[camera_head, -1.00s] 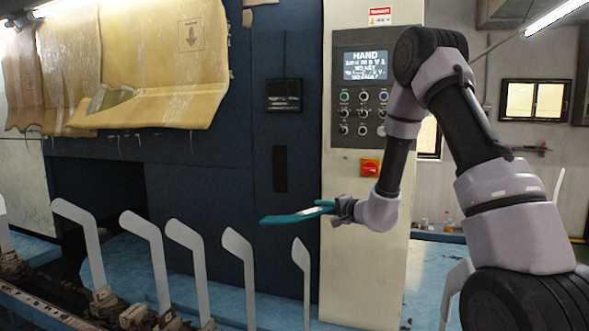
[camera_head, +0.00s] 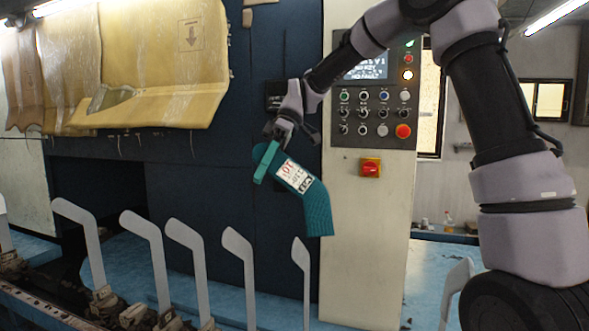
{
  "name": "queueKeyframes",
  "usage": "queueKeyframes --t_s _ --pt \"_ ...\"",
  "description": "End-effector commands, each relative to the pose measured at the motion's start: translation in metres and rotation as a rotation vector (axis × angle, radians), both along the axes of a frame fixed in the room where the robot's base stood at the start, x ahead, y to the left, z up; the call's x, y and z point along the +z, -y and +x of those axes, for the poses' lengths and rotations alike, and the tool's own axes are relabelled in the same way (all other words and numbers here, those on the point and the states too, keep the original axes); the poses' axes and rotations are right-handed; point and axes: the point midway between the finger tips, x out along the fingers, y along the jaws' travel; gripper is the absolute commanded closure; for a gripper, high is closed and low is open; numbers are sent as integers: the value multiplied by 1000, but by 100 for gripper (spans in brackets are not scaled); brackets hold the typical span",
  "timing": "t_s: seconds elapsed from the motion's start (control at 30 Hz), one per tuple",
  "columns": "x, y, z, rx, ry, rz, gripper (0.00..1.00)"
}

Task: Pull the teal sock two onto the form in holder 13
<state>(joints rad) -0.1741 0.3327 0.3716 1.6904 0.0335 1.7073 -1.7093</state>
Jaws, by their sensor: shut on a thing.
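The teal sock (camera_head: 316,206) hangs from my gripper (camera_head: 272,142) in the head view, with a white label with red and black print on it. My gripper is shut on the sock's upper end and holds it in the air in front of the dark blue machine. The sock hangs tilted down to the right, above the forms and apart from them. Flat white forms stand in a row below, among them one at the right (camera_head: 302,266) and one beside it (camera_head: 241,262). I cannot read any holder number, so I cannot tell which form is in holder 13.
More forms (camera_head: 186,246) stand to the left on a dark rail (camera_head: 50,312). A control cabinet (camera_head: 350,225) with buttons and a red switch stands behind, right of the sock. A brown sheet (camera_head: 165,75) hangs on the machine at upper left.

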Motion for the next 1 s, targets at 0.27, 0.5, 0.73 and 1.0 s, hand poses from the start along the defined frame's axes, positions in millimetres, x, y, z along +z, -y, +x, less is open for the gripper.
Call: queueKeyframes --t_s 0.27,0.5,0.73,1.0 --pt "-8 38 -18 601 295 135 100" --pt "0 65 -4 945 406 286 100" --pt "5 73 0 1067 427 344 100" --pt "5 73 0 1067 427 344 100"
